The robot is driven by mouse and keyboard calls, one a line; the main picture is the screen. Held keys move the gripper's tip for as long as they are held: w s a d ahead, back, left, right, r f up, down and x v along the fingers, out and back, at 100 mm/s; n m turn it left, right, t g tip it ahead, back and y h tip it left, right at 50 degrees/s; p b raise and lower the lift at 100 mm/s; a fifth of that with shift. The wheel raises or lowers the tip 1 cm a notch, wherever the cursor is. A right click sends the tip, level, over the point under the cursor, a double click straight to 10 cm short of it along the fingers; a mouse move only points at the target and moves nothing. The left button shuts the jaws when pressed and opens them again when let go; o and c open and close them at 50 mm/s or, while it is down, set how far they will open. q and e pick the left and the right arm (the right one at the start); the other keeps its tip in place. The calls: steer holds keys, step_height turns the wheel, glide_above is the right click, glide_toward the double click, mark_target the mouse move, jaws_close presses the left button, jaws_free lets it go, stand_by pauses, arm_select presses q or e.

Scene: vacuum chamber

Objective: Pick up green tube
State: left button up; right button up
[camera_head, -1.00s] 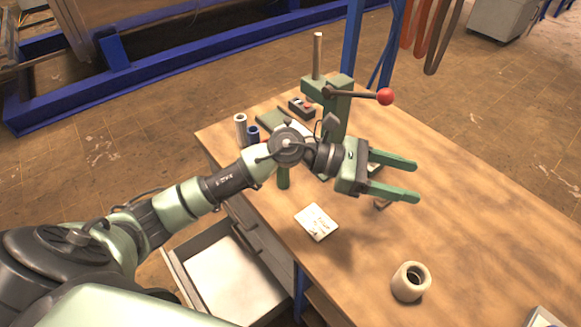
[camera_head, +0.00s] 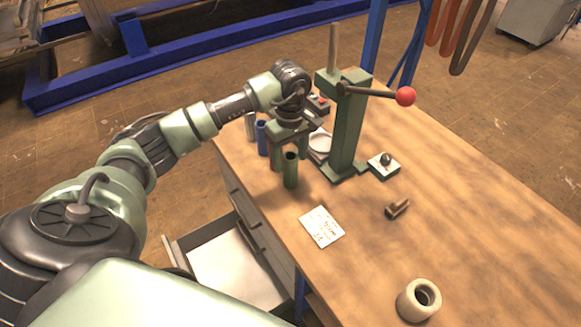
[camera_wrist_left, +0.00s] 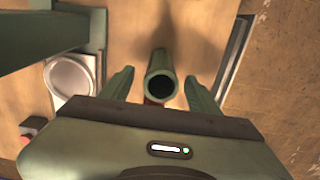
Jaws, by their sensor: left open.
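The green tube (camera_head: 290,172) stands upright near the left edge of the wooden table, its open top showing. In the left wrist view the green tube (camera_wrist_left: 161,82) shows between the two spread fingers of my gripper (camera_wrist_left: 158,76), with a gap to each finger. I cannot tell how far below the fingertips its rim is. My right gripper is not in view.
A blue tube (camera_head: 262,138) and a grey tube (camera_head: 250,126) stand just behind. The green press (camera_head: 347,130) with a red-knobbed lever rises close to the right of my gripper. A white card (camera_head: 321,227) and a cream ring (camera_head: 419,300) lie nearer. An open drawer (camera_head: 180,258) juts out below.

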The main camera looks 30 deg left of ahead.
arm_select(q)
steer(key=shift+s+d+f+p, duration=0.1)
steer(key=shift+f+p, duration=0.35)
steer(key=shift+f, duration=1.3)
jaws_close()
